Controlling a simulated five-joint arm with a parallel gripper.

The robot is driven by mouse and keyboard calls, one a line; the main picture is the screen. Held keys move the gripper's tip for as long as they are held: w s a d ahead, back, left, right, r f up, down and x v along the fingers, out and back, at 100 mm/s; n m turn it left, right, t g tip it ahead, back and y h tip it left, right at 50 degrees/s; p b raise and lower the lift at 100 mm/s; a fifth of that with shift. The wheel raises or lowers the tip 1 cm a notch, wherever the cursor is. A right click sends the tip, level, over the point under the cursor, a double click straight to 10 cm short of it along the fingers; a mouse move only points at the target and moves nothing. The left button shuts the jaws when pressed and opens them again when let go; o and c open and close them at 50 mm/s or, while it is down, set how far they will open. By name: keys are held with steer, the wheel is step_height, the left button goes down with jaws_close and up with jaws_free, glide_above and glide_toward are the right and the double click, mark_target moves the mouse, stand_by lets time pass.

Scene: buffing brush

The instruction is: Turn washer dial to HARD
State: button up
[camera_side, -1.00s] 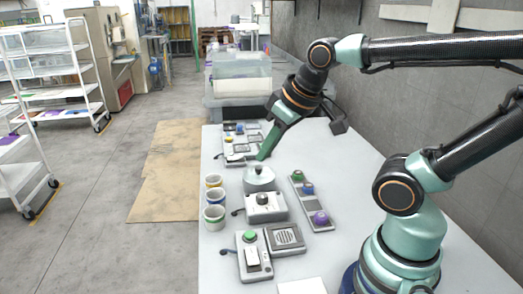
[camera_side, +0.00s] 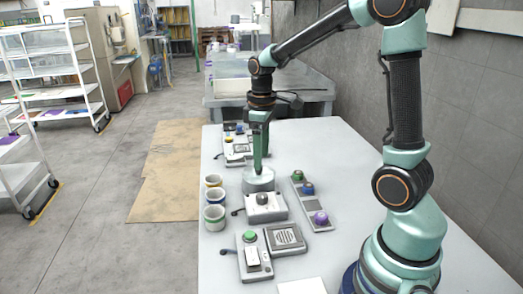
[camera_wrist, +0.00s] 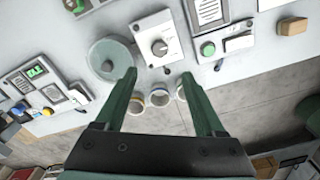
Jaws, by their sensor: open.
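A pale grey box with a round dial (camera_side: 264,200) stands mid-table in the side view. In the wrist view its white face and grey dial (camera_wrist: 159,47) lie just beyond the fingertips, right of a round grey lidded pot (camera_wrist: 108,60). The dial's markings are too small to read. My gripper (camera_side: 258,168) points down over the pot (camera_side: 259,183), behind the dial box in the side view.
Three cups (camera_side: 215,214) stand along the left table edge. A button strip (camera_side: 311,205) lies to the right, a switch box (camera_side: 252,258) and speaker-like box (camera_side: 286,239) in front. A panel (camera_side: 237,155) lies behind. The table's right side is clear.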

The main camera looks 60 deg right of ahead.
mark_target(262, 195)
step_height(262, 195, down, 12)
steer(key=shift+f, duration=0.15)
stand_by(0.4)
jaws_close()
